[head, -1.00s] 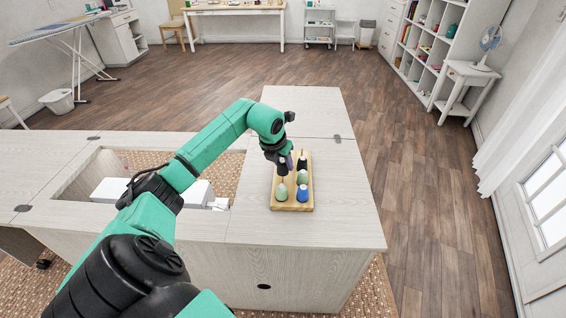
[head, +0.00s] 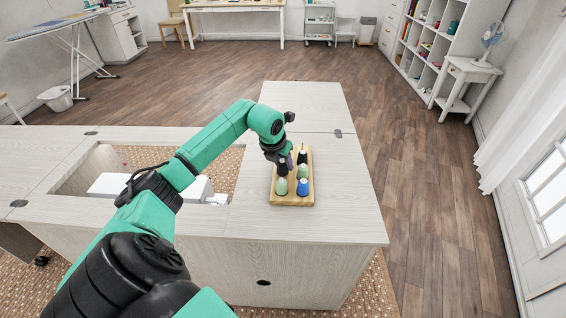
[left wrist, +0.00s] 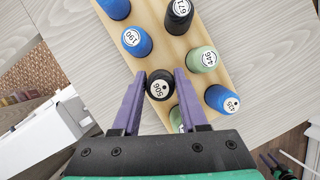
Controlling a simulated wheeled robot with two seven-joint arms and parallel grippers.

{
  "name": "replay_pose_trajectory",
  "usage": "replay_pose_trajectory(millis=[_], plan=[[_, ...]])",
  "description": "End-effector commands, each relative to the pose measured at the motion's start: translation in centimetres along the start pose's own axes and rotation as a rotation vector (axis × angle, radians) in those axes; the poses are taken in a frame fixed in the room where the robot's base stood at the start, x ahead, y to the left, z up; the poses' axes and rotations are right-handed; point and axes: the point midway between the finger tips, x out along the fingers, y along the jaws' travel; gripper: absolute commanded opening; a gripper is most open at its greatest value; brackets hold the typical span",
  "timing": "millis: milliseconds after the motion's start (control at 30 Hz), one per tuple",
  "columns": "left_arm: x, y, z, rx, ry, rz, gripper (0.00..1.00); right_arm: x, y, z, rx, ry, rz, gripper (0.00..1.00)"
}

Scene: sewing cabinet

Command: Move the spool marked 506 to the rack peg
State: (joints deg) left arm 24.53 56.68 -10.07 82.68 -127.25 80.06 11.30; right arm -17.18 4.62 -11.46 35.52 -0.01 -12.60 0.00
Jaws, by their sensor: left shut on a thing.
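The black spool marked 506 (left wrist: 160,86) is between the purple fingers of my left gripper (left wrist: 159,77) in the left wrist view, and the gripper is shut on it. In the head view my left gripper (head: 285,166) is over the left row of the wooden rack (head: 293,200), which stands on the cabinet top. The rack also shows in the left wrist view (left wrist: 160,60). I cannot tell whether the spool is seated on a peg or held just above. The gripper hides most of it in the head view.
Blue spools (left wrist: 136,41) (left wrist: 221,98), a black spool (left wrist: 178,15) and a green spool (left wrist: 203,58) surround the held one on the rack. Another green spool (head: 281,187) stands at the front left. The cabinet top (head: 345,215) is clear right of the rack.

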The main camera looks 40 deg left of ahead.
Motion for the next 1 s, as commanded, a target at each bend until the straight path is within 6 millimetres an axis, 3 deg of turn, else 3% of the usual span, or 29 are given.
replay_pose_trajectory(millis=[33,100,400,533,1000], plan=[[0.0,0.0,0.0,0.000,0.000,0.000,0.51,0.0,0.0,0.0,0.000,0.000,0.000,0.50],[0.0,0.0,0.0,0.000,0.000,0.000,0.77,0.0,0.0,0.0,0.000,0.000,0.000,0.50],[-0.1,0.0,0.0,0.000,-0.001,0.000,0.78,0.0,0.0,0.0,0.000,0.000,0.000,0.50],[-1.2,0.1,0.1,0.001,-0.004,0.002,0.78,0.2,-0.1,0.0,0.000,0.000,-0.001,0.50],[-13.3,0.1,0.1,0.001,-0.003,0.002,0.78,1.3,-0.1,0.1,0.001,0.000,-0.002,0.50]])
